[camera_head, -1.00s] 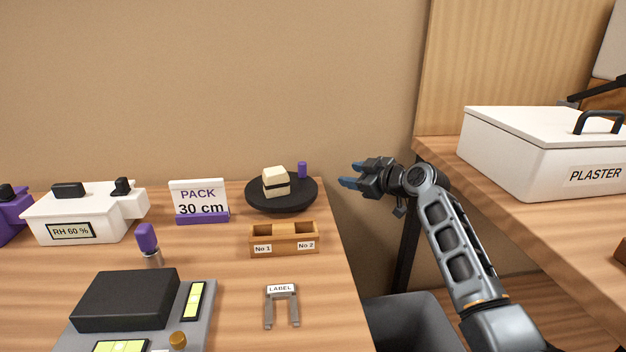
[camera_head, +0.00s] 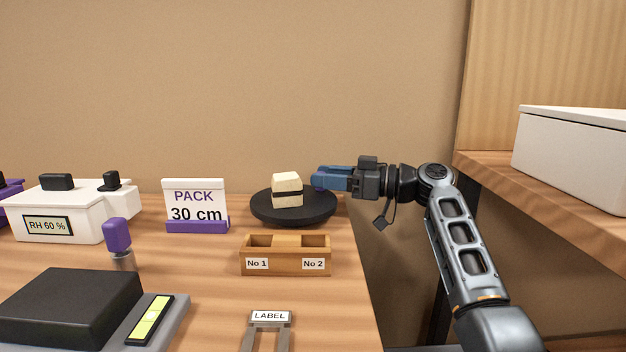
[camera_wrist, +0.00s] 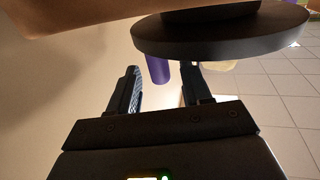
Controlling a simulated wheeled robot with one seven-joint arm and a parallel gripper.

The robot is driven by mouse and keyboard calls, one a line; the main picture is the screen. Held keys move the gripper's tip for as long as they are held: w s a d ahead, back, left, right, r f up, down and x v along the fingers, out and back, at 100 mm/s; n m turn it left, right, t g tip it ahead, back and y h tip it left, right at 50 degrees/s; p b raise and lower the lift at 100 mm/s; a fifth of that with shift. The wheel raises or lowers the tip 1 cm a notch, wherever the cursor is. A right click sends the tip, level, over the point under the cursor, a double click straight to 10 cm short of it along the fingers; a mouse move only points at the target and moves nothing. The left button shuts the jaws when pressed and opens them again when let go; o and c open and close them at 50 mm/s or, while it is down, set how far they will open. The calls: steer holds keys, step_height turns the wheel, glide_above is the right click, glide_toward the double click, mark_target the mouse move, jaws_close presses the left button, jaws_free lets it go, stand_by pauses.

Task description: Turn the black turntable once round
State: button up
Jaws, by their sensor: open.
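The black turntable (camera_head: 270,212) stands at the table's back right corner, with a cream block banded in black (camera_head: 287,189) on it. In the wrist view the turntable (camera_wrist: 225,36) appears inverted at the top. Its purple peg (camera_head: 318,187) is mostly hidden behind my fingers in the head view. My gripper (camera_head: 316,178) reaches in from the right over the turntable's right rim, fingers apart. In the wrist view the peg (camera_wrist: 158,69) shows between the open fingertips of my gripper (camera_wrist: 161,72). I cannot tell whether either finger touches it.
A wooden holder marked No 1 and No 2 (camera_head: 286,268) stands in front of the turntable. The PACK 30 cm sign (camera_head: 196,226) is to its left. A gap separates this table from the right bench, which bears a white box (camera_head: 570,155).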

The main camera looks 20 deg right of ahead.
mark_target(312, 189)
steer(key=shift+x, duration=1.75)
jaws_close()
steer(key=shift+f, duration=0.1)
